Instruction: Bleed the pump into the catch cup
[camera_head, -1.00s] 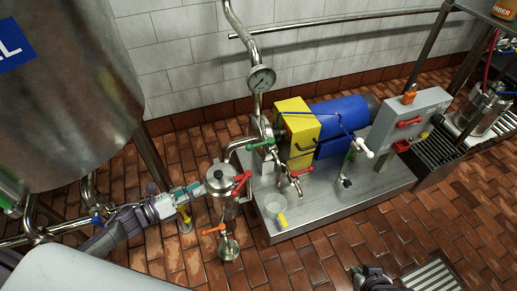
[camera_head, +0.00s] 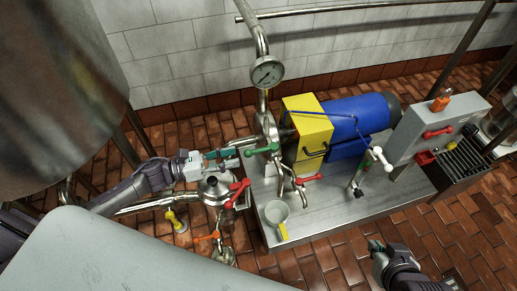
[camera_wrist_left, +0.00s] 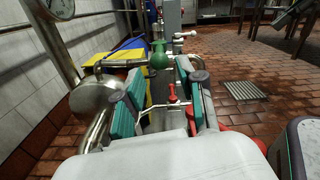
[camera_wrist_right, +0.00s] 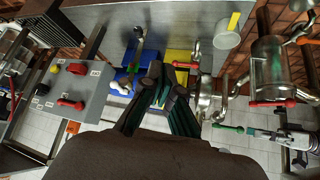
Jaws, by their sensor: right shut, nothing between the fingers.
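The pump has a yellow guard (camera_head: 308,130) and a blue motor (camera_head: 350,122) on a steel plinth. The catch cup (camera_head: 276,212), clear with a yellow strip, stands on the plinth's front left; it also shows in the right wrist view (camera_wrist_right: 228,35). A red-handled small valve (camera_head: 308,178) sits near the pump front, above and right of the cup. A green-handled valve (camera_head: 262,149) sits on the pump's pipe. My left gripper (camera_head: 227,154) is open, just left of the green handle; that handle lies ahead of its fingers (camera_wrist_left: 159,57). My right gripper (camera_head: 377,246) is shut and empty, in front of the plinth.
A pressure gauge (camera_head: 267,72) stands on the vertical pipe behind the green valve. A grey control box (camera_head: 440,128) is at the right. Floor before the plinth is clear.

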